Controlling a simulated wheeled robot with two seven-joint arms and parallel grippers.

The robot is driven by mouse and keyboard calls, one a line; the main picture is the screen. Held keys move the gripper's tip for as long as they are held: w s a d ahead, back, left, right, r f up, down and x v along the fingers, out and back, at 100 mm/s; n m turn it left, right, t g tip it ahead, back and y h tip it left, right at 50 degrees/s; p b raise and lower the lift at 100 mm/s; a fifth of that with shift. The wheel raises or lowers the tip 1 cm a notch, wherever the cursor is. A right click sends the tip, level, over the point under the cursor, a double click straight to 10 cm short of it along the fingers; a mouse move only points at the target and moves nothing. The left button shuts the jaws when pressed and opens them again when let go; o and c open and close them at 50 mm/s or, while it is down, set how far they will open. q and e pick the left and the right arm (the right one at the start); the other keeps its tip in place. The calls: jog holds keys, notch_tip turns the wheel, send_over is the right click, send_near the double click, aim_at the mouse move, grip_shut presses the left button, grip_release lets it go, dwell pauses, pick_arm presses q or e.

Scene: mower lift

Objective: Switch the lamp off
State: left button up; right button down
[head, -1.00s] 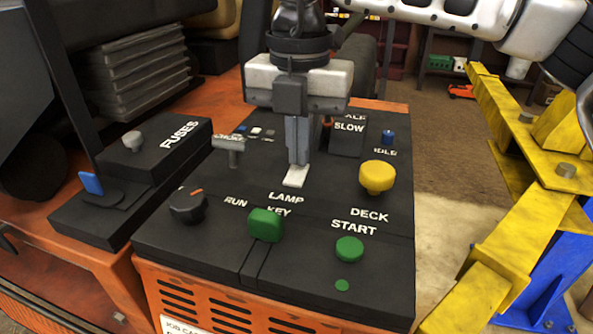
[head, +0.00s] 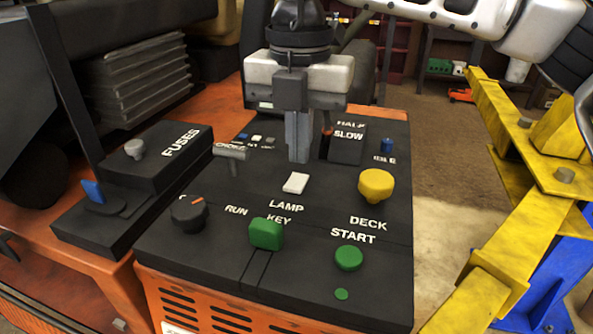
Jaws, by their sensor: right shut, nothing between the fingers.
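The lamp switch is a small white rocker (head: 295,183) on the black control panel (head: 330,205), just above the printed word LAMP. It shows whole in the head view. Which way it is tipped I cannot tell. My right gripper (head: 299,158) points down over the panel with its fingers shut and empty. Its tips show just behind the white switch, apart from it. No lamp that I can make out is in view. My left gripper is not in view.
Around the switch stand a yellow DECK knob (head: 376,187), a green key (head: 266,233), a green START button (head: 348,258), a black rotary knob (head: 189,213) and a grey choke handle (head: 230,153). The FUSES box (head: 160,155) is at left, a yellow lift frame (head: 490,285) at right.

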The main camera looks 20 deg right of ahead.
aim_at(299, 176)
notch_tip(299, 176, up, 5)
jog(key=shift+f+p, duration=0.15)
jog(key=shift+p, duration=1.05)
